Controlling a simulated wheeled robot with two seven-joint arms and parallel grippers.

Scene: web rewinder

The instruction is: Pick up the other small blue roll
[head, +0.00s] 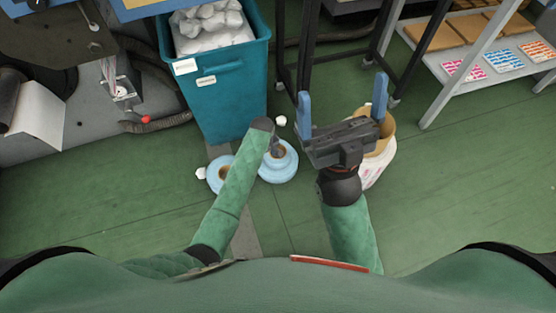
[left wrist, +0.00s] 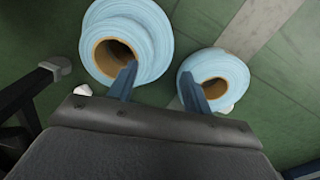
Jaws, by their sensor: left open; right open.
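In the head view one roll (head: 285,168) is right of my left forearm, and the other roll (head: 217,179) is partly hidden by that forearm. The left wrist view shows a larger-looking roll (left wrist: 150,35) and a smaller-looking roll (left wrist: 232,72) side by side with a gap between. My left gripper (left wrist: 159,72) is open and empty, one finger overlapping each roll; I cannot tell whether they touch. In the head view it is mostly hidden behind my arm. My right gripper (head: 343,98) is open and empty.
A teal bin (head: 228,95) holding white material stands behind the rolls. White scraps (head: 281,120) lie on the floor. A shelf (head: 480,75) is at the right.

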